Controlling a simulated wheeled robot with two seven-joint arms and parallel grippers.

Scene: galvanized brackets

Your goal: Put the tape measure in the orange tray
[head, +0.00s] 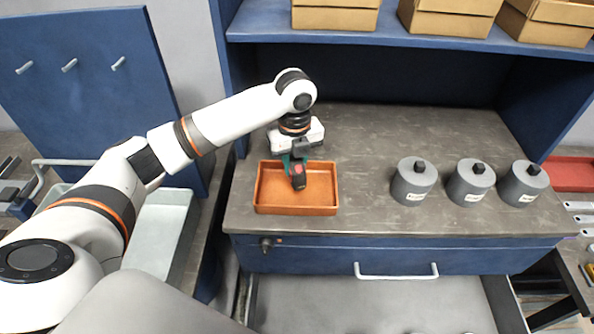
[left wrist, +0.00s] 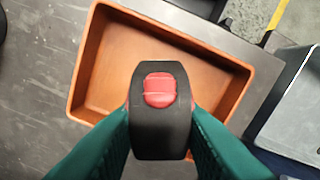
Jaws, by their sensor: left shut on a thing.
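The orange tray (head: 264,203) sits at the left end of the workbench top. It also fills much of the left wrist view (left wrist: 89,75). The tape measure (head: 298,180), black with a red button, shows large in the left wrist view (left wrist: 158,130). My left gripper (head: 294,166) is shut on the tape measure and holds it over the tray, its green fingers on either side. In the head view the tape measure overlaps the tray's interior; its exact height above the tray floor is hard to tell. My right gripper is not in view.
Three grey lidded canisters (head: 414,184) stand on the right part of the bench (head: 362,150). The bench middle is clear. A blue shelf with cardboard boxes (head: 335,14) hangs above the back. A red tray (head: 570,174) lies far right.

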